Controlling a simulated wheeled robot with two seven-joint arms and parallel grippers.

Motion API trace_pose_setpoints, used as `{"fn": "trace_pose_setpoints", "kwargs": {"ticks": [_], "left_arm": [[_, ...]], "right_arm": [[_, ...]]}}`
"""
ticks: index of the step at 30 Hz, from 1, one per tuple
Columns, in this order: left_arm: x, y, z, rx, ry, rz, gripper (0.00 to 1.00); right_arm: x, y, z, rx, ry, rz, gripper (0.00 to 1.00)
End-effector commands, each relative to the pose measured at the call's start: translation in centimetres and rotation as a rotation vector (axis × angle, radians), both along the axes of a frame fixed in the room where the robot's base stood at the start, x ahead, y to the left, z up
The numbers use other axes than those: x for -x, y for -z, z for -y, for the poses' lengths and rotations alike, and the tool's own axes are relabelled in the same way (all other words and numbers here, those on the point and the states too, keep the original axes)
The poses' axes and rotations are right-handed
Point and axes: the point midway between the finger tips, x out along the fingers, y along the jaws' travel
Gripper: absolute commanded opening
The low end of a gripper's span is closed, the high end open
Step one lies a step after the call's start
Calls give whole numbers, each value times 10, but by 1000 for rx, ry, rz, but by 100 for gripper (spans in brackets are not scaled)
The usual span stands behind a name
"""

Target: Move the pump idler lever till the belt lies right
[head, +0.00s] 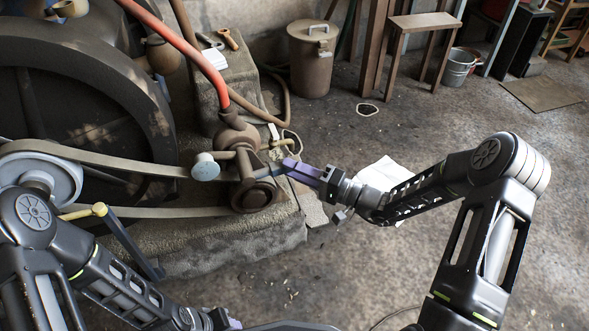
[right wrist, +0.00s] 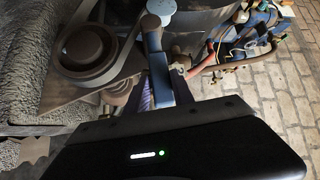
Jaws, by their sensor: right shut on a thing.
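The pump idler lever, a blue-grey bar (right wrist: 156,72), runs between the purple fingers of my right gripper (right wrist: 162,92) in the right wrist view. In the head view my right gripper (head: 290,167) is shut on it, just right of the pump pulley (head: 256,195). A pale blue round knob (head: 205,167) stands left of the lever, beside the belt. The belt (head: 120,163) runs in two strands from the grey pulley (head: 63,180) at the left toward the pump. Its seating at the pump is partly hidden. My left gripper (head: 228,320) is mostly cut off at the bottom edge.
A large dark flywheel (head: 85,75) stands behind the belt. A red pipe (head: 185,48) rises from the pump. White paper (head: 385,173) lies on the floor behind my right wrist. The floor at right is mostly clear.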

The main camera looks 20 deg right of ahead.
Motion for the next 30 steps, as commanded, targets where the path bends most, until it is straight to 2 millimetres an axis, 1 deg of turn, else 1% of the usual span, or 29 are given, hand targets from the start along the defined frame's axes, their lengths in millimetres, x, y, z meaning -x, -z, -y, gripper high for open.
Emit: {"fn": "trace_pose_setpoints", "kwargs": {"ticks": [27, 30], "left_arm": [[0, 0, 0, 0, 0, 0, 36], [1, -7, 0, 0, 0, -1, 36]], "right_arm": [[0, 0, 0, 2, -1, -1, 0], [0, -6, 0, 28, -1, 1, 0]]}}
